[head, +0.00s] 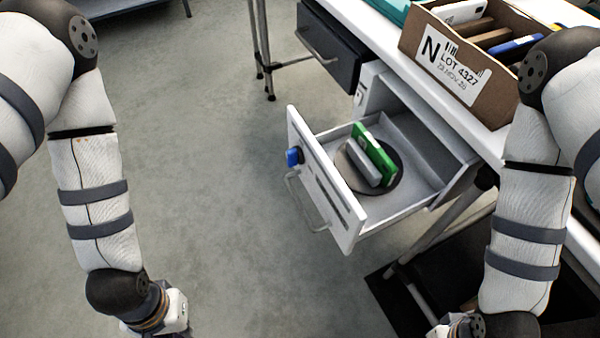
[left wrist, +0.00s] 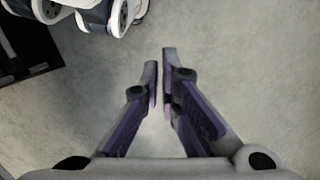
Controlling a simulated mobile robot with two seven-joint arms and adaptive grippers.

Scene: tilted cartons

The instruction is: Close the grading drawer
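A white drawer (head: 338,196) stands pulled well out of the desk in the head view. Its front has a bar handle (head: 306,203), a blue fitting (head: 293,156) and a dark strip; I cannot read any name on it. Inside are a round grey disc (head: 391,190), a green block (head: 374,152) and a grey block (head: 362,163) standing on edge. My left gripper (left wrist: 160,65) shows in the left wrist view with its fingers nearly together and nothing between them, above bare floor. In the head view my left wrist hangs low, left of the drawer and apart from it. My right gripper is out of view.
A dark grey drawer (head: 335,45) with a bar handle sticks out farther back. A cardboard carton (head: 462,55) labelled N, LOT 4327 sits tilted on the white desktop (head: 390,40). A black mat (head: 395,305) lies under the desk. The floor (head: 215,200) left of the white drawer is clear.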

